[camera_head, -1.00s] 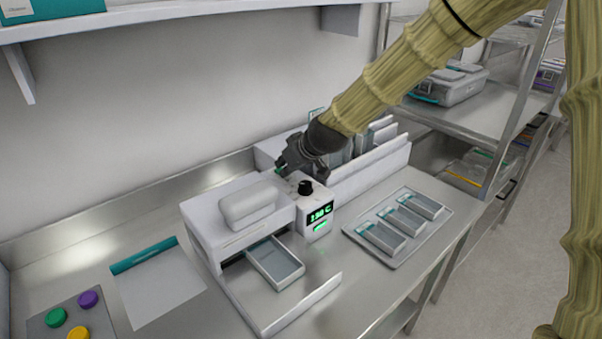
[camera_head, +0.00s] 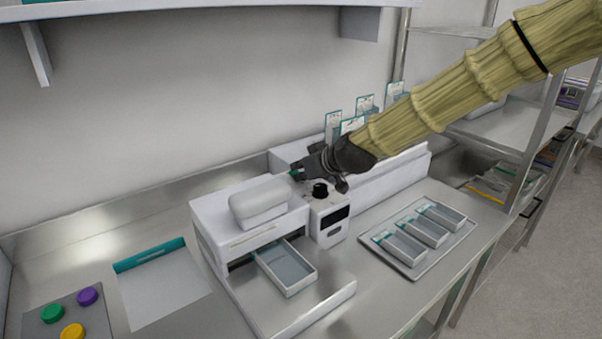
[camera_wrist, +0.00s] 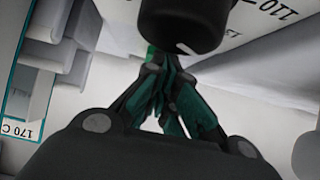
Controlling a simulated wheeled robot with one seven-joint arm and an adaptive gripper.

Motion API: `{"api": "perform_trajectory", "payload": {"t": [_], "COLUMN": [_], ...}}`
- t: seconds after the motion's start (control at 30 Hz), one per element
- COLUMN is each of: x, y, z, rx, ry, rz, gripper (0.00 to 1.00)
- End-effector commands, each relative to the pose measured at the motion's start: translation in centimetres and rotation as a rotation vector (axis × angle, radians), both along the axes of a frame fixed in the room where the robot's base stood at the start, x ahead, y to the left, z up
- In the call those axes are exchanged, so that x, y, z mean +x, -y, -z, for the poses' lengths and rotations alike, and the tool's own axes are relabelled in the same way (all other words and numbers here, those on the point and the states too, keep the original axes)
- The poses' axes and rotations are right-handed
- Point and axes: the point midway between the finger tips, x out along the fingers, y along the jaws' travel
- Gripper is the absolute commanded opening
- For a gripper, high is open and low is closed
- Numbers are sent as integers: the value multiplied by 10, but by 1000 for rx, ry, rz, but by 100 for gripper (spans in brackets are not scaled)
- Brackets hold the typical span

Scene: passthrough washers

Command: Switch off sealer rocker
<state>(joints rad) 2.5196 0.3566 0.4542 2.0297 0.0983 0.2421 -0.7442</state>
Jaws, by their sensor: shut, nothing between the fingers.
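The white sealer (camera_head: 213,232) stands on the metal counter with a rounded lid block (camera_head: 262,201) on top. Its control box (camera_head: 329,229) has a black knob (camera_head: 320,190) and a display (camera_head: 336,217) that is now dark. My gripper (camera_head: 297,174) is shut and empty, just above the back of the control box, behind and left of the knob. In the wrist view its fingers (camera_wrist: 168,92) are closed together, with the black knob (camera_wrist: 185,22) large in front. The rocker itself cannot be made out; my gripper may hide it.
An open tray (camera_head: 287,268) sits in the sealer's slot. A metal tray (camera_head: 412,270) with several packs lies to the right. A white rack (camera_head: 410,168) with upright cards stands behind. A sheet (camera_head: 165,290) and a panel with coloured buttons (camera_head: 45,330) lie left.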

Motion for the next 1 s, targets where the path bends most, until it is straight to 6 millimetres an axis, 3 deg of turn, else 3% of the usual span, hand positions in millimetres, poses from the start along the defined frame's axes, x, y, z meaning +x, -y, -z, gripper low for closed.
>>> {"api": "perform_trajectory", "payload": {"t": [0.77,1.0], "x": [15,15], "y": [-15,-17], "z": [-6,-26], "rx": [-1,0], "ry": [6,10], "rz": [-3,-4], "gripper": [0,0]}}
